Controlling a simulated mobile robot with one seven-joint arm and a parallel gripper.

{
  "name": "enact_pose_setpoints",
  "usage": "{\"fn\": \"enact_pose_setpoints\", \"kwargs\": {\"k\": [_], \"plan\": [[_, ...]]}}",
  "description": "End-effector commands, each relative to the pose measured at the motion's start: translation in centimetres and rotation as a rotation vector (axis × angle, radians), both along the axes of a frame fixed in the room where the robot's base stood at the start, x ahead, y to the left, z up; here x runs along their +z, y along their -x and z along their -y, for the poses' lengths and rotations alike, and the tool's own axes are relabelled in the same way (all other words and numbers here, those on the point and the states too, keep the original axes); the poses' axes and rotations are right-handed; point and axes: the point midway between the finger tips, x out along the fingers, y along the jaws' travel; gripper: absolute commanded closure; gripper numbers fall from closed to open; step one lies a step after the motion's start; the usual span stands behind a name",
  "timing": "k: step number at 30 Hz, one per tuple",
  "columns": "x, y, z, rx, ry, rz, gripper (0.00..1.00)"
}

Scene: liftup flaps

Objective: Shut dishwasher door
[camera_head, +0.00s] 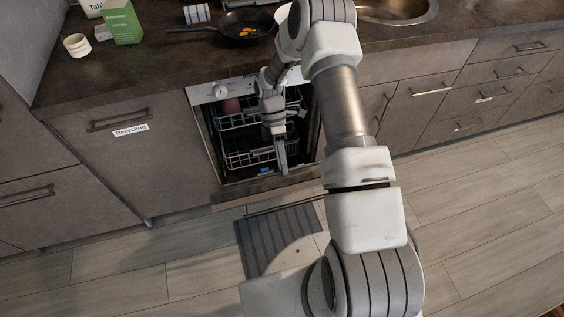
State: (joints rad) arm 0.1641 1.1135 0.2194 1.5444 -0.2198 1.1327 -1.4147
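The dishwasher (207,92) is open under the counter, left of the picture's middle, and its racks (240,158) show inside. Its door (262,191) is lowered outward; I see mainly a brown edge strip below the opening, with a thin bar-like handle (285,208) just under it. How far the door is tilted is hard to tell. My arm reaches over from the right, and my gripper (283,167) points down in front of the racks, above the door's edge strip. Its fingers are small and partly lost against the racks, so contact and finger opening cannot be made out.
A cabinet labelled Recycling (130,130) stands left of the dishwasher, and drawers (480,98) run along the right. The counter (165,62) above holds a frying pan (243,28), a green box (122,24) and a cup (77,46). The wood floor (490,215) is clear at right.

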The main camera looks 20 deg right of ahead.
Motion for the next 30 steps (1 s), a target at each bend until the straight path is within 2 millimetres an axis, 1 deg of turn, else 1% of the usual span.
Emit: {"fn": "enact_pose_setpoints", "kwargs": {"k": [9, 11, 14, 17, 27, 30], "plan": [[0.2, 0.0, 0.0, 0.000, 0.000, -0.002, 0.55], [0.4, -0.2, 0.0, 0.000, 0.000, -0.002, 0.55], [1.4, -0.9, 0.0, -0.001, -0.001, 0.000, 0.55], [3.0, -2.0, 0.0, -0.001, 0.000, 0.001, 0.55], [9.8, -6.9, 0.0, -0.001, 0.000, 0.002, 0.55], [11.5, -8.1, 0.0, -0.001, 0.000, 0.002, 0.55]]}}
